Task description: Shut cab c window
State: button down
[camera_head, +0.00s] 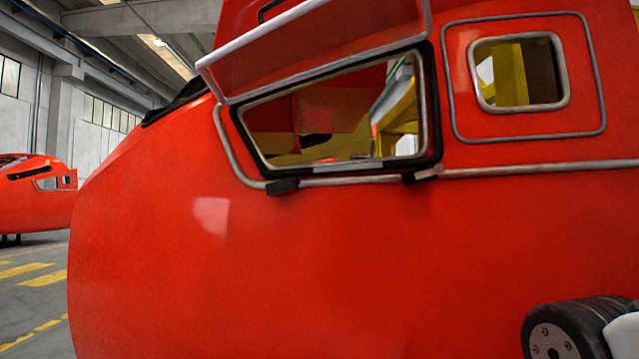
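A large red train nosecone (300,260) fills most of the view. Its cab window (315,72) is a framed pane hinged along the top and swung up and outward. Below it the black-edged window opening (350,118) is uncovered, and a yellow and red interior shows through. No cab letter shows, so I cannot tell whether this is cab c. My gripper is not in view; a dark and white part at the lower right corner looks like part of my arm.
A smaller square window (518,72) sits to the right in an outlined panel. A silver rail runs below the windows, with two dark blocks (282,187) on it. Another red nosecone (36,195) stands far left. The floor (30,300) with yellow markings is clear at left.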

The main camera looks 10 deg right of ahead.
aim_at(305, 8)
jog(key=z, duration=1.05)
jog(key=k, duration=0.85)
jog(key=u, duration=1.2)
jog(key=i, duration=1)
